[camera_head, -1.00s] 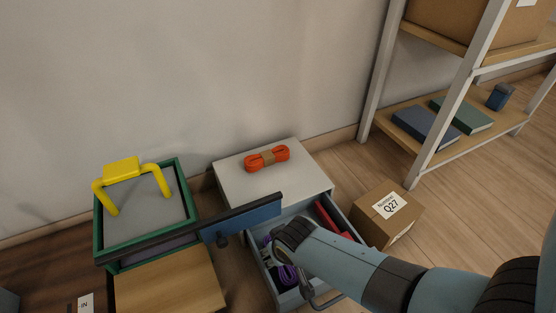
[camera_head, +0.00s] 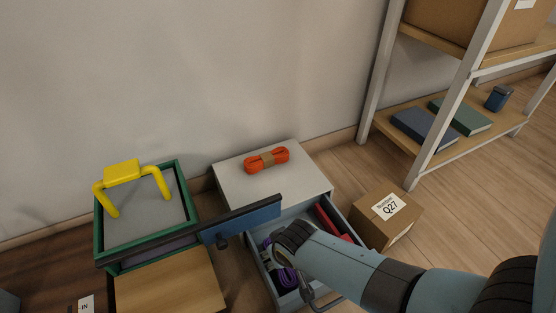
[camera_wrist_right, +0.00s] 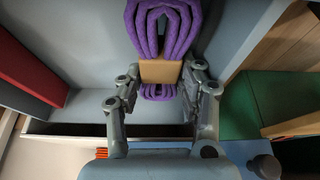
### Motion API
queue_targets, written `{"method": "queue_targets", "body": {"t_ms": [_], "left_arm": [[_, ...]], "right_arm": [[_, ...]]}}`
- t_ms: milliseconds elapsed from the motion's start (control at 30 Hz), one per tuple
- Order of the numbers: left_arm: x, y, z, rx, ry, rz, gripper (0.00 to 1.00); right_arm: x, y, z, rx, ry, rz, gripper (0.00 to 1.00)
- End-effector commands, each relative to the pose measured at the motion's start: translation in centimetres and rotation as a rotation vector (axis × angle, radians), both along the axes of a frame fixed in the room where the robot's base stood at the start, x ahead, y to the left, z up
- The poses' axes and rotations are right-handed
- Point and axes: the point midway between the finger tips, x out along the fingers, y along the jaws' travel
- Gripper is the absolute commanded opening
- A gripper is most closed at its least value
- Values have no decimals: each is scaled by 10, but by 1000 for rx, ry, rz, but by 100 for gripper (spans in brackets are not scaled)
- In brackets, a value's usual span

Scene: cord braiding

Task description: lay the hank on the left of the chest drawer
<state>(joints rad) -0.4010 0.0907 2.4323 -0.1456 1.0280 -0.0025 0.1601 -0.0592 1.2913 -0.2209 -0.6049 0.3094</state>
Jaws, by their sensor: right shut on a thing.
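A purple hank (camera_head: 284,275) with a tan band lies in the open drawer (camera_head: 260,274) of the light grey chest (camera_head: 230,187). My right gripper (camera_wrist_right: 158,86) reaches down into the drawer. In the right wrist view its fingers stand on both sides of the purple hank (camera_wrist_right: 164,25) at the tan band (camera_wrist_right: 160,71), and it is shut on the hank. In the head view my right wrist hides part of the hank and the fingers. My left gripper is not in view.
An orange hank (camera_head: 266,160) lies on the chest top. A red item (camera_head: 326,218) stands along the drawer's right side. A blue panel (camera_head: 245,222) is at the drawer's left. A green-rimmed box (camera_head: 98,230) with a yellow handle and a cardboard box (camera_head: 378,232) flank the chest.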

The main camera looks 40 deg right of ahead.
Motion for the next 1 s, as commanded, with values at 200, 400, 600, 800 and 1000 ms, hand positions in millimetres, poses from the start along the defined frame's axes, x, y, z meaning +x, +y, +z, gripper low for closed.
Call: {"method": "queue_targets", "body": {"t_ms": [200,400,600,800,1000], "left_arm": [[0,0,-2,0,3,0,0],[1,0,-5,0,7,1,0],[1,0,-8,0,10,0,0],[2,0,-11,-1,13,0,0],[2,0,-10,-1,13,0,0]], "right_arm": [[0,4,-3,8,1,-2,2],[-1,5,-8,9,1,-3,2],[-2,5,-12,10,3,-3,2],[-2,5,-17,10,4,-3,2],[-2,5,-16,10,3,-3,2]]}}
